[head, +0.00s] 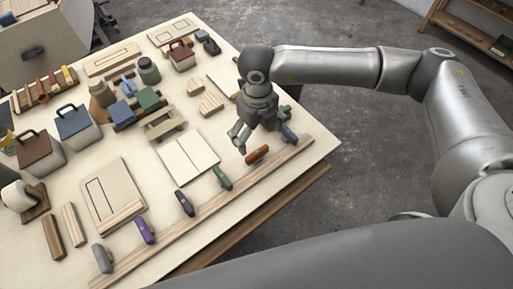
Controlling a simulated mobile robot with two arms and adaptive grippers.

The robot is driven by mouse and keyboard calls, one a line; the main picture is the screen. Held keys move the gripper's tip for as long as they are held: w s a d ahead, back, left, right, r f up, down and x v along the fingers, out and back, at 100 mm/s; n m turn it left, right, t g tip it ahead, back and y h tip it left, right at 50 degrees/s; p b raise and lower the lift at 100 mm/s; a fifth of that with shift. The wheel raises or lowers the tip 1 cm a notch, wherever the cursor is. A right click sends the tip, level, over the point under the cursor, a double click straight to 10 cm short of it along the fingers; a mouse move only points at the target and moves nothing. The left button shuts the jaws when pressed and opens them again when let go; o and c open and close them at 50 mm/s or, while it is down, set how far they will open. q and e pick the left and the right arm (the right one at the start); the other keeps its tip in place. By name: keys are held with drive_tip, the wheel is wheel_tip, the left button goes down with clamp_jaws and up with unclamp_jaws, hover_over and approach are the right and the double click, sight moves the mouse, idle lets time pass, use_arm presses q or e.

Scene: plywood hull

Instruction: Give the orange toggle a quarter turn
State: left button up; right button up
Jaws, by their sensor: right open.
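The orange toggle (257,155) is on the long wooden strip (205,209) along the table's near right edge. It lies roughly along the strip's direction. My right gripper (242,142) is open and points down just behind and above the orange toggle. I cannot tell whether a finger touches it. My left gripper is not in view.
Other toggles share the strip: green (222,178), black (184,203), purple (146,231), grey (102,259) and blue (289,133), the last close to the right gripper. Pale boards (187,158) lie behind. Lidded boxes (77,128) and blocks fill the table's far left.

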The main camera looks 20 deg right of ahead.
sight(257, 151)
wheel_tip(257, 151, down, 9)
drive_tip(key=p, duration=0.2)
drive_tip(key=shift+p, duration=0.4)
drive_tip(key=shift+c, duration=0.4)
drive_tip(key=c, duration=0.9)
drive_tip(key=shift+f+n+b, duration=0.2)
drive_tip(key=shift+n+b, duration=0.3)
drive_tip(key=shift+b, duration=0.4)
drive_tip(key=n+b, duration=1.3)
drive_tip(key=b, duration=0.6)
drive_tip(key=shift+f+n, duration=0.1)
drive_tip(key=shift+n, duration=0.3)
drive_tip(key=shift+n+b, duration=0.6)
drive_tip(key=shift+b, duration=0.2)
drive_tip(key=shift+r+n+b, duration=0.3)
drive_tip(key=shift+n+b, duration=0.4)
